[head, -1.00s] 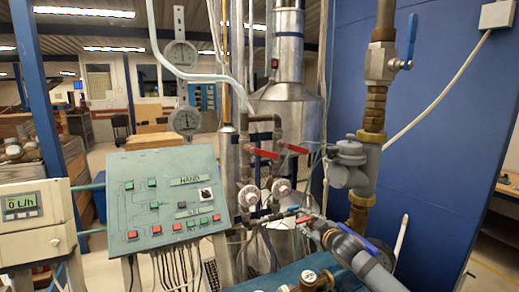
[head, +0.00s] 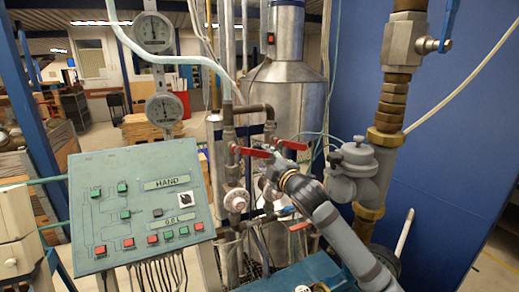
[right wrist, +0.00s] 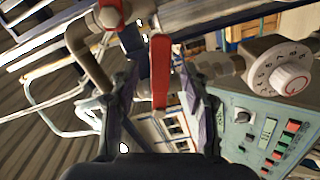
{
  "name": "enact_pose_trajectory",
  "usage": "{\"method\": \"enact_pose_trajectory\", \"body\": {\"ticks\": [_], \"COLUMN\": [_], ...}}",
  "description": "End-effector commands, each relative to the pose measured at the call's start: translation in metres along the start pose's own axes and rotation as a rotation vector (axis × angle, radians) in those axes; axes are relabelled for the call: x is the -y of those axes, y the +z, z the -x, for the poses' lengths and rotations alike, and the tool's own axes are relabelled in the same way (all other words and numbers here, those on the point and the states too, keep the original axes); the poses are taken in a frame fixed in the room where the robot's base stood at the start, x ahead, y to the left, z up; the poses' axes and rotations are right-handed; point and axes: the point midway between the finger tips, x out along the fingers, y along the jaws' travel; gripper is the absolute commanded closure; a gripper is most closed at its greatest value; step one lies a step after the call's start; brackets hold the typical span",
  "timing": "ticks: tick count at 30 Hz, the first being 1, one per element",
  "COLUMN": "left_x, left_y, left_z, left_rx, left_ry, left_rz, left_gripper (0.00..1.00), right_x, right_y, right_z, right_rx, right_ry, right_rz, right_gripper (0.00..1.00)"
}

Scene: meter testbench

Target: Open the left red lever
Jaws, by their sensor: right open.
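The left red lever (head: 250,152) sticks out to the right from the left vertical pipe in the head view. My right gripper (head: 270,168) is at this lever's free end, its fingers small and partly hidden. In the right wrist view, a red lever (right wrist: 160,65), which looks like the left one, lies between the spread fingers of my open right gripper (right wrist: 161,88). I cannot tell whether either finger touches it. The right red lever (head: 292,144) is just above my right wrist in the head view. My left gripper is not in view.
A green control panel (head: 135,200) stands left of the pipes. A round white meter (head: 236,200) sits below the left lever, and it also shows in the right wrist view (right wrist: 282,68). A grey valve body (head: 352,170) and thick brass pipe (head: 388,117) stand close to the right of my arm.

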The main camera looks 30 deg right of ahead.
Motion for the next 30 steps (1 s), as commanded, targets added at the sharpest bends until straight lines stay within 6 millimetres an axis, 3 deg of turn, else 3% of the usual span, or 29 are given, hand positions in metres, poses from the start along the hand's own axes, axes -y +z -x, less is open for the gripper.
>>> {"method": "enact_pose_trajectory", "body": {"ticks": [1,8,17,27,30], "left_x": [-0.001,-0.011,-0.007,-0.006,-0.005], "left_y": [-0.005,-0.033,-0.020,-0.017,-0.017], "left_z": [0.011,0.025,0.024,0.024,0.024], "left_rx": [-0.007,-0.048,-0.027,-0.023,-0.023], "left_ry": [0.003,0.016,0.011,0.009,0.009], "left_rz": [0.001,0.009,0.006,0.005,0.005], "left_gripper": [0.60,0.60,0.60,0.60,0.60], "right_x": [-0.005,-0.002,0.001,0.001,0.001], "right_y": [-0.003,-0.002,-0.001,-0.001,-0.001], "right_z": [-0.008,-0.036,-0.040,-0.040,-0.040], "right_rx": [0.000,0.000,-0.001,-0.001,-0.001], "right_ry": [-0.001,-0.002,-0.001,-0.001,-0.001], "right_rz": [-0.009,-0.004,0.000,0.000,0.000], "right_gripper": [0.54,0.54,0.54,0.97,1.00]}}
